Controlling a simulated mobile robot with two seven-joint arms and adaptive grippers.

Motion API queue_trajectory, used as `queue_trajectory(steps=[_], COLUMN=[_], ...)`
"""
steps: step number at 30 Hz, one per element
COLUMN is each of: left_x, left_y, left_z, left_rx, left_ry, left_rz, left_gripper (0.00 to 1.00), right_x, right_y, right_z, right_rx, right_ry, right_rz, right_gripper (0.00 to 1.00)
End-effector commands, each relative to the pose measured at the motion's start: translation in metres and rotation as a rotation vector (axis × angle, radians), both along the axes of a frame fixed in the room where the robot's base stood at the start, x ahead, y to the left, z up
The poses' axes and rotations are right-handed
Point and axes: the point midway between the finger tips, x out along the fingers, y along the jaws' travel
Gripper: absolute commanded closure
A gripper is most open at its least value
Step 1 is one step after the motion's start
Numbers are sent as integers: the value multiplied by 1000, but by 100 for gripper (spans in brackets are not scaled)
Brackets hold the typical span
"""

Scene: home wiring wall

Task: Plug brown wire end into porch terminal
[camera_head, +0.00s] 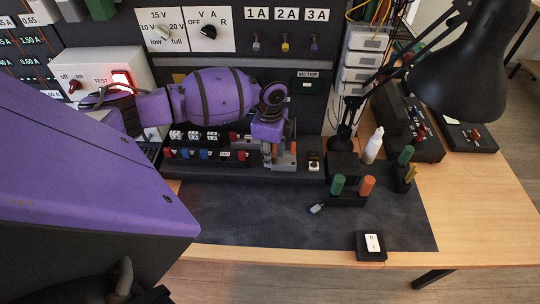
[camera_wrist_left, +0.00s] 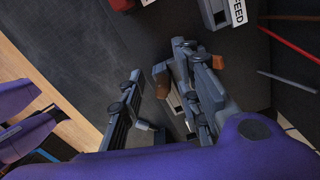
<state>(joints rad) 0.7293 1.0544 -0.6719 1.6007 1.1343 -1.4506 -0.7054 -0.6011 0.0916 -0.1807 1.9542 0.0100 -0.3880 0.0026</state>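My left gripper (camera_head: 277,158) is low at the front of the black wiring panel, over grey terminal blocks with orange parts (camera_head: 287,160). In the left wrist view its two fingers (camera_wrist_left: 160,105) are apart. A small brown piece (camera_wrist_left: 162,80) shows between them, close to the right finger. I cannot tell whether it is the brown wire end. An orange piece (camera_wrist_left: 218,62) shows just beyond that finger. A grey block labelled FEED (camera_wrist_left: 215,12) is at the top. I cannot make out a porch label. My right gripper is not in view.
The dark mat (camera_head: 240,228) is mostly clear. A black desk lamp (camera_head: 475,70) overhangs the right side. A white bottle (camera_head: 374,146), green and orange handled tools (camera_head: 352,188) and a black switch box (camera_head: 371,245) stand at the right. A red-lit white test box (camera_head: 105,78) is at the left.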

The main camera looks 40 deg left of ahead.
Motion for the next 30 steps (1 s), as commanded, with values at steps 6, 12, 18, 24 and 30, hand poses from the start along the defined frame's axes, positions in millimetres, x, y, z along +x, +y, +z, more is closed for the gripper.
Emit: queue_trajectory(steps=[6,12,18,24,30], left_x=[1,1,1,0,0], left_y=[1,1,1,0,0], left_z=[48,86,106,109,109], left_rx=[1,1,1,0,0], left_ry=[-6,-5,-3,-2,-2], left_rz=[0,0,1,1,1], left_gripper=[69,69,69,69,60], right_x=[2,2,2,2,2], right_y=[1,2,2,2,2], right_z=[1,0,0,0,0], right_rx=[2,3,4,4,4], right_ry=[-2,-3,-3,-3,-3], right_rz=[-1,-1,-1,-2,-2], right_gripper=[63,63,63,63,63])
